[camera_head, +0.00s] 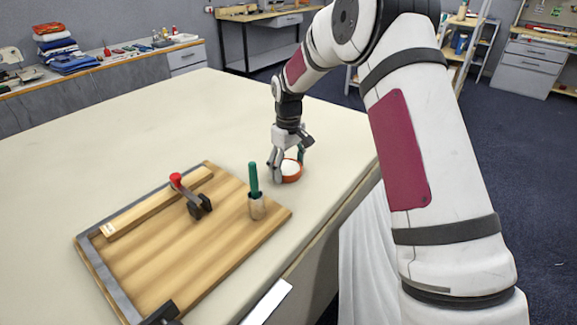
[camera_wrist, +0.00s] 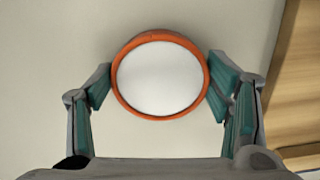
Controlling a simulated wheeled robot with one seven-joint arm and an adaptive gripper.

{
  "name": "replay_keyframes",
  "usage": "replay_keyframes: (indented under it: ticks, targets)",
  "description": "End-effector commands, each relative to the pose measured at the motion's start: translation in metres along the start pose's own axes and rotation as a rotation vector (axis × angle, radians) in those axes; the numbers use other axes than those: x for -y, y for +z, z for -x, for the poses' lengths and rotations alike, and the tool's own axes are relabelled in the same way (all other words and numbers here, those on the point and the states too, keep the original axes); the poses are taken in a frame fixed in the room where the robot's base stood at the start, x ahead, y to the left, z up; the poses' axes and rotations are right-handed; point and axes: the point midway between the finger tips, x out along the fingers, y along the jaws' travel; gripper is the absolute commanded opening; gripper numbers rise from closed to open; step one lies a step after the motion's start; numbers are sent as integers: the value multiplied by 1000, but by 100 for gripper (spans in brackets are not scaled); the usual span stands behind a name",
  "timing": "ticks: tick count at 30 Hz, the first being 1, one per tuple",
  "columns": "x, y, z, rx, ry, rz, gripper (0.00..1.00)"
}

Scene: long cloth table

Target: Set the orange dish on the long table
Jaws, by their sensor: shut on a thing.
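The orange dish (camera_head: 291,171) is a small round dish with an orange rim and a white inside. It is at the right part of the long table (camera_head: 330,120), close to the table's edge. In the wrist view the dish (camera_wrist: 160,116) sits between the two teal finger pads. My gripper (camera_head: 288,160) is shut on the dish, with a finger on either side of it. The gripper also shows in the wrist view (camera_wrist: 160,92). The dish looks level and at or very near the cloth; I cannot tell whether its underside touches it.
A wooden board (camera_head: 165,245) with a metal edge lies left of the dish. On it stand a red-knobbed clamp (camera_head: 190,195) and a green-handled tool in a wooden holder (camera_head: 256,200). The cloth behind and left is clear. A side bench (camera_head: 110,65) holds folded cloths (camera_head: 60,48).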

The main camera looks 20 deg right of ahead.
Motion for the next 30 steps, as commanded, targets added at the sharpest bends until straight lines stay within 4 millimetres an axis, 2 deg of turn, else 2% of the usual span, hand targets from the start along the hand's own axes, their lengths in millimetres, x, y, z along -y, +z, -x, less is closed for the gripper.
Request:
replay_keyframes:
  ticks: [6, 7, 9, 22, 26, 30]
  targets:
    - [0, 0, -2, -1, 1, 0, 22]
    - [0, 0, -3, 0, 0, 0, 76]
    - [0, 0, -2, 0, 0, 0, 92]
    - [0, 0, 3, -1, 1, 0, 92]
    - [-1, -1, 19, -3, 3, 1, 92]
    - [-1, -1, 47, -4, 3, 1, 92]
